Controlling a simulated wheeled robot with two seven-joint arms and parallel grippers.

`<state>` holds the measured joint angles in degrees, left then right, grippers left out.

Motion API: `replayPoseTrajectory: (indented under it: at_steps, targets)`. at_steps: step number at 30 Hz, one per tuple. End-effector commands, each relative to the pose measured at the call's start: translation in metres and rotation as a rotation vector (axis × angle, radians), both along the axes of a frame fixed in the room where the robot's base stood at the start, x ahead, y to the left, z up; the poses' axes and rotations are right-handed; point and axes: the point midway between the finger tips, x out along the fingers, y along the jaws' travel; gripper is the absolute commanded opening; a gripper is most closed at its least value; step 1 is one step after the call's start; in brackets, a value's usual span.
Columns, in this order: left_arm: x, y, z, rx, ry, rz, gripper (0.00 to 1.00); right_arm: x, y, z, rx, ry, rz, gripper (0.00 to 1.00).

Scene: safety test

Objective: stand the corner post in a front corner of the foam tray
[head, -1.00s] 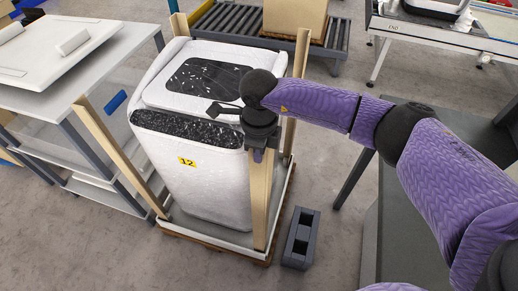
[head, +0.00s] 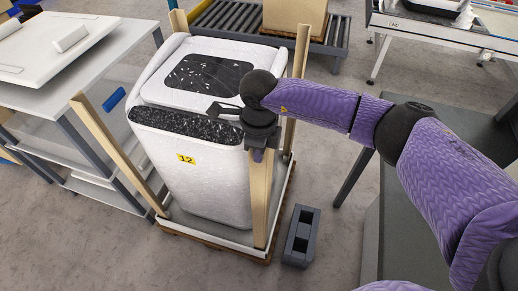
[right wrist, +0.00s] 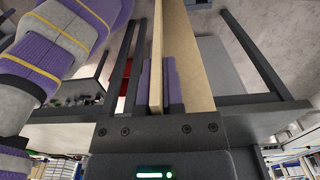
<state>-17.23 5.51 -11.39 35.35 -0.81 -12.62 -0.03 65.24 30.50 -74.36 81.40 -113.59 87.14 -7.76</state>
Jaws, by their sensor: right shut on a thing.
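The corner post (head: 259,200) is a pale wooden angle strip, close to upright at the front right corner of the foam tray (head: 213,237). Its lower end is at the tray's corner; I cannot tell whether it rests fully on the tray floor. My right gripper (head: 258,150) is shut on the post near its top. The right wrist view shows the post (right wrist: 184,60) between the fingers (right wrist: 160,85). The tray is white and shallow and lies on a wooden pallet. My left gripper is not in view.
A large white wrapped appliance (head: 205,175) labelled 12 stands in the tray. Another post (head: 110,145) leans at the front left corner, and posts rise at the back. A dark grey block (head: 301,238) lies right of the tray. A shelved table (head: 85,75) is at left.

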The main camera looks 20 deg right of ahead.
Motion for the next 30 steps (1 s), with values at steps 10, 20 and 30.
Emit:
replayPoseTrajectory:
  at_steps: [10, 20, 30]
  targets:
    - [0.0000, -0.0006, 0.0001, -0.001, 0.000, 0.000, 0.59, 0.0001, 0.0000, 0.0004, 0.000, 0.000, 0.000, 0.11]
    - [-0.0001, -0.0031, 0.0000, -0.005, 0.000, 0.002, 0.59, 0.0001, 0.0001, 0.0003, 0.000, 0.000, 0.000, 0.50]
    - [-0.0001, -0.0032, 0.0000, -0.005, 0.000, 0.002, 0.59, 0.0001, 0.0001, 0.0002, 0.000, 0.000, 0.000, 0.73]
